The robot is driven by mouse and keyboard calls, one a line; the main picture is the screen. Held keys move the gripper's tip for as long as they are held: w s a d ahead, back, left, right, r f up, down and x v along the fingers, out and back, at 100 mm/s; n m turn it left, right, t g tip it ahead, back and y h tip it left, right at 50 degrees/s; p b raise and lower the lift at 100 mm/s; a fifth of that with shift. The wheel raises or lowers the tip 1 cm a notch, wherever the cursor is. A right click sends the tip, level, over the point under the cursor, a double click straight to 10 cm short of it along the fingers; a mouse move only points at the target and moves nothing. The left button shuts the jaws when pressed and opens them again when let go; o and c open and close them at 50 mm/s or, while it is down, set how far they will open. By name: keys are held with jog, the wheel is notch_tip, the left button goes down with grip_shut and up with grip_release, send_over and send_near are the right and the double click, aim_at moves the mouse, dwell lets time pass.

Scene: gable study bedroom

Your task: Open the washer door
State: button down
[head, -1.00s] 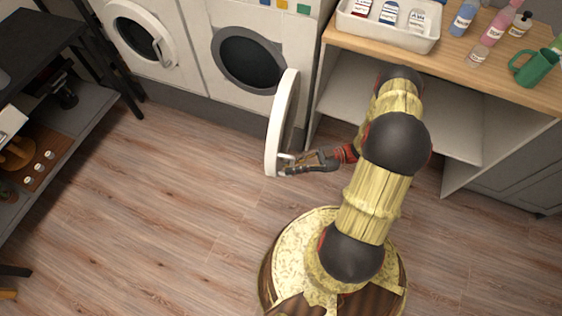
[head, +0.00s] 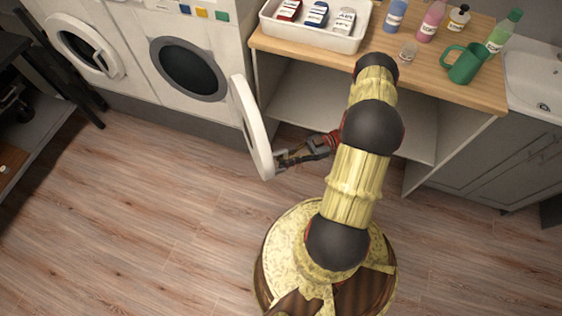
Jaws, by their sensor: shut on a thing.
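The washer (head: 150,20) is the right one of two white machines, with its round dark opening (head: 188,68) uncovered. Its round white door (head: 250,128) stands swung wide open, seen nearly edge-on, to the right of the opening. My gripper (head: 283,160) is shut on the door's handle at the door's outer edge. The handle itself is mostly hidden by the fingers. My arm reaches over from the right.
A wooden counter (head: 440,88) at the right holds a white tray (head: 318,40), bottles and a green mug (head: 466,64). A dark shelf unit (head: 40,125) stands at the left. The wooden floor in front is clear.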

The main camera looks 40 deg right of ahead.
jog(key=shift+d, duration=0.1)
jog(key=c, duration=1.9)
grip_release()
jog(key=shift+o, duration=0.3)
jog(key=v, duration=1.2)
